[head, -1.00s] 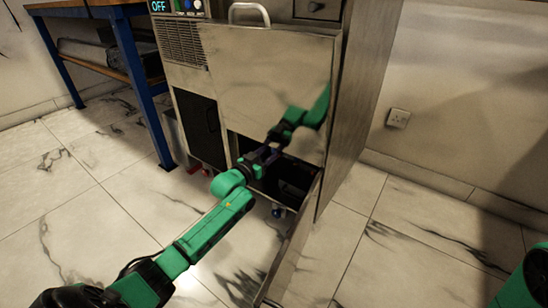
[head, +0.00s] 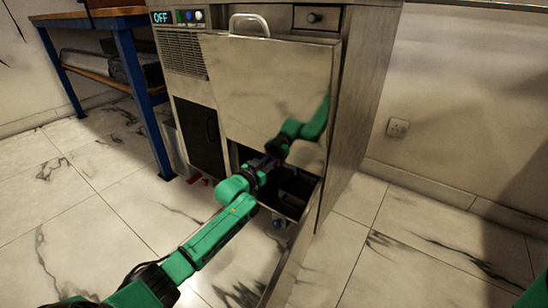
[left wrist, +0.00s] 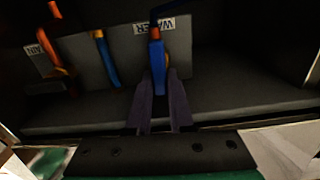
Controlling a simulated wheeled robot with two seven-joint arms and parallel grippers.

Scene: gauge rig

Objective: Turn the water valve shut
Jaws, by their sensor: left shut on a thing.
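In the left wrist view, the water valve's blue lever (left wrist: 158,68) stands under a white WATER label (left wrist: 154,25), which appears upside down. My left gripper (left wrist: 161,75) has its two dark fingers on either side of the lever, shut on it. In the head view, my left gripper (head: 268,164) reaches into the low opening of the steel cabinet (head: 265,90), and the valve itself is hidden there. My right gripper is out of view.
An orange handle (left wrist: 50,45) by a partly visible label and a blue-and-yellow part (left wrist: 105,55) sit left of the valve. A steel door (head: 285,265) stands open below the opening. A dark bin (head: 290,190) is inside. A blue-legged bench (head: 140,90) stands left.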

